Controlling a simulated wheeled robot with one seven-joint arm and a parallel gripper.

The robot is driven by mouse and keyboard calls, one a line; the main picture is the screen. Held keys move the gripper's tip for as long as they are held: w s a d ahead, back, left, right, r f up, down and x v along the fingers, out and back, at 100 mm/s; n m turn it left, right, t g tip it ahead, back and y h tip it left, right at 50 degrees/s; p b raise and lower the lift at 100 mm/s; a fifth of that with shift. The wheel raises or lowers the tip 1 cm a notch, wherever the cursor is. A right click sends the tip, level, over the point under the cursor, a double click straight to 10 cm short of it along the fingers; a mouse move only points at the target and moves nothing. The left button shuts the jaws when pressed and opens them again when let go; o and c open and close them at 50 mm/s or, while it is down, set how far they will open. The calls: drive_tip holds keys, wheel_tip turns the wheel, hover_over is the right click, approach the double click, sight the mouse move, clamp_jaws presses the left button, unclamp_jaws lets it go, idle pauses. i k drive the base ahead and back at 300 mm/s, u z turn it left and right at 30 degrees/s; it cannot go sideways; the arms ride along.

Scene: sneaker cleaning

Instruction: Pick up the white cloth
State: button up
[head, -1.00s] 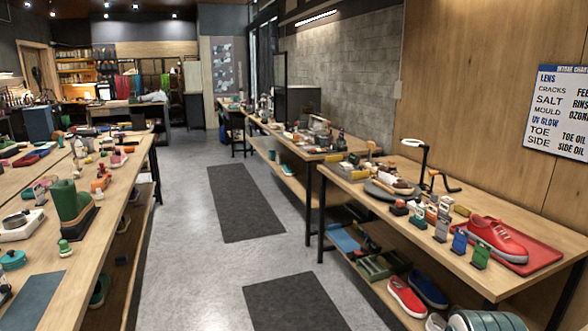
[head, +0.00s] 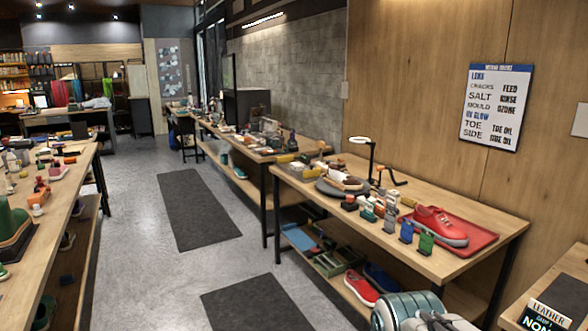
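I cannot make out a white cloth for certain in the head view. A pale, crumpled thing (head: 97,103) lies on the far counter at the back left, too small to tell whether it is cloth. A teal and white part of my own arm shows at the bottom edge, right of the middle. The fingers of my gripper are not in view.
The right workbench (head: 478,217) holds a red sneaker (head: 436,222) on a red tray (head: 484,238), a lamp (head: 371,158) and several small bottles. A left bench (head: 52,238) flanks the aisle. Dark mats (head: 195,208) lie on the open floor. A "LEATHER" sign (head: 548,313) stands at lower right.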

sight(296, 167)
drive_tip(key=u, duration=0.2)
drive_tip(key=i, duration=0.75)
drive_tip(key=u, duration=0.55)
drive_tip(key=i, duration=3.1)
drive_tip(key=z, duration=0.95)
drive_tip(key=i, duration=1.75)
drive_tip(key=z, duration=0.8)
